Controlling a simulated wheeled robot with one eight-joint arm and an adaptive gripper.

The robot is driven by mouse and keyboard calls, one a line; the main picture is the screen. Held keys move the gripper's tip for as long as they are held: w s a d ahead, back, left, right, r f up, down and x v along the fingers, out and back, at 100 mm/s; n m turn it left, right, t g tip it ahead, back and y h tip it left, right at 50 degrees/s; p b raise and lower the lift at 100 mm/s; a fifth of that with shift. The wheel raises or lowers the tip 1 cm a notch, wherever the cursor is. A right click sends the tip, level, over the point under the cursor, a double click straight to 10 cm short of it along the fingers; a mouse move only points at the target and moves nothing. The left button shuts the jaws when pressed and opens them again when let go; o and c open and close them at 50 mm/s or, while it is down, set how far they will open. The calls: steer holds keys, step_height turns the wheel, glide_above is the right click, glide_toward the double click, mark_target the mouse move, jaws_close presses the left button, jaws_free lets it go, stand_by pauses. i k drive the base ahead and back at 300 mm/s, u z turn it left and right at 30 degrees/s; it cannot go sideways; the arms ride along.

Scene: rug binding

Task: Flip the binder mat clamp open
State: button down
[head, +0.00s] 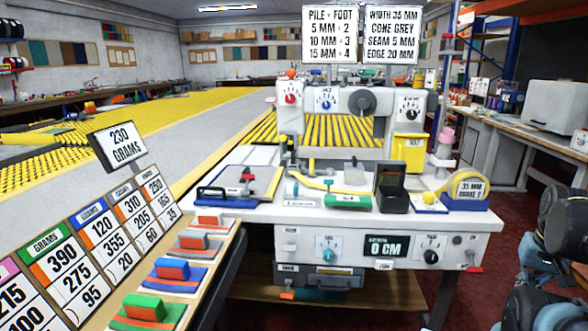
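The binder machine (350,115) stands on a white table in the middle of the head view. On the tabletop in front of it, at the left, is a flat blue-edged plate (238,186) with a black bar handle (211,196) along its front left. A small green-based lever piece (347,200) with a teal handle lies near the table's front middle. No readable label tells me which of these is the mat clamp, and its state is unclear at this size. Arm links of mine show at the right edge. My gripper is not in view.
A yellow tape dispenser (466,190) and a black open box (391,185) stand on the right of the table. Colored blocks (172,270) line a wooden ledge at front left, beside number cards (70,255).

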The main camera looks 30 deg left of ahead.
mark_target(246, 193)
steer(key=z, duration=0.5)
steer(key=i, duration=0.25)
steer(key=u, duration=1.95)
